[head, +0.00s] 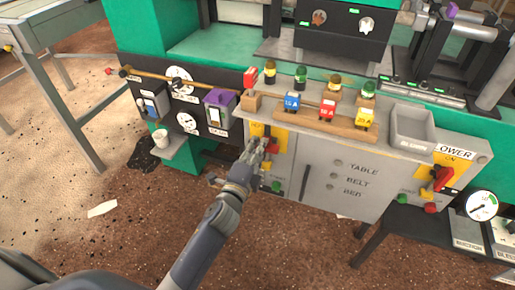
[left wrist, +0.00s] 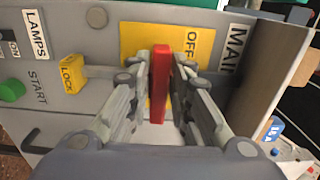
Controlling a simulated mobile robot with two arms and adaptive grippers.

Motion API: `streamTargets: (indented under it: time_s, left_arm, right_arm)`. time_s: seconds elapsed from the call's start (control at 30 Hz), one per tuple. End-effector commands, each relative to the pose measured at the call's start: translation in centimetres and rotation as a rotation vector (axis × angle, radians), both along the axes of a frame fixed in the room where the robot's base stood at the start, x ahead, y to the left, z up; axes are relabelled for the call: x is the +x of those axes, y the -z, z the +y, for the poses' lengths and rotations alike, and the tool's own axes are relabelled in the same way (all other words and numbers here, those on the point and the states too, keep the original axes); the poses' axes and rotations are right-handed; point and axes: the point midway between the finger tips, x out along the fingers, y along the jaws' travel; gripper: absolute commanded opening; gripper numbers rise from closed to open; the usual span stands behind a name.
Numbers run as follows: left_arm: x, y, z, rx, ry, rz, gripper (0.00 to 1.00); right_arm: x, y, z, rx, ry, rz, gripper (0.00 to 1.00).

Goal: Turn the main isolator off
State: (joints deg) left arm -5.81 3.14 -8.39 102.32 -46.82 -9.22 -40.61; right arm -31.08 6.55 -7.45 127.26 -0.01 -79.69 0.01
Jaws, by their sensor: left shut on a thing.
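The main isolator's red handle (left wrist: 160,82) stands on a yellow plate (left wrist: 202,40) marked OFF, with a label (left wrist: 235,45) beginning "MAI" beside it in the left wrist view. My left gripper (left wrist: 161,65) is shut on this handle, one finger on each side. In the head view my left gripper (head: 259,148) reaches the left part of the grey control panel (head: 318,200) and hides most of the handle. The yellow plate (head: 257,129) shows just above it. My right gripper is in neither view.
A yellow LOCK piece (left wrist: 72,75) and a green START button (left wrist: 11,90) sit beside the handle. Another red handle (head: 441,178) is on the POWER box at right.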

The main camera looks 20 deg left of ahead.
Motion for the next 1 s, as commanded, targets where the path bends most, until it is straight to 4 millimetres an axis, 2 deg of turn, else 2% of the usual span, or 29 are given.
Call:
streamTargets:
  time_s: [0.3, 0.33, 0.37, 0.4, 0.77, 0.87, 1.0]
  left_arm:
    - [0.0, 0.1, 0.0, -0.008, -0.001, 0.003, 0.00]
    - [0.0, 0.1, 0.0, -0.007, -0.001, 0.003, 0.26]
    - [0.0, 0.1, 0.0, -0.007, -0.001, 0.003, 0.33]
    - [0.0, 0.1, 0.0, -0.007, 0.000, 0.003, 0.35]
    - [-0.3, 0.1, 0.0, -0.004, 0.000, 0.002, 0.35]
    - [-1.1, 0.1, 0.0, -0.005, 0.000, 0.003, 0.35]
    - [-3.2, 0.2, 0.1, -0.006, 0.000, 0.004, 0.35]
  right_arm:
    - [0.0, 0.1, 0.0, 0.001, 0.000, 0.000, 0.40]
    - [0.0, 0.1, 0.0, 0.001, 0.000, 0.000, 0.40]
    - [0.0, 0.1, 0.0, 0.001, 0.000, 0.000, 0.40]
    - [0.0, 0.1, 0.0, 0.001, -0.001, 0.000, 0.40]
    - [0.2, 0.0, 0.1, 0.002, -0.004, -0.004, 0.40]
    - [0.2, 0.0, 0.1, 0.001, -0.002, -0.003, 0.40]
    - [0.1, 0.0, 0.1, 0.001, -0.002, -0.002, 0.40]
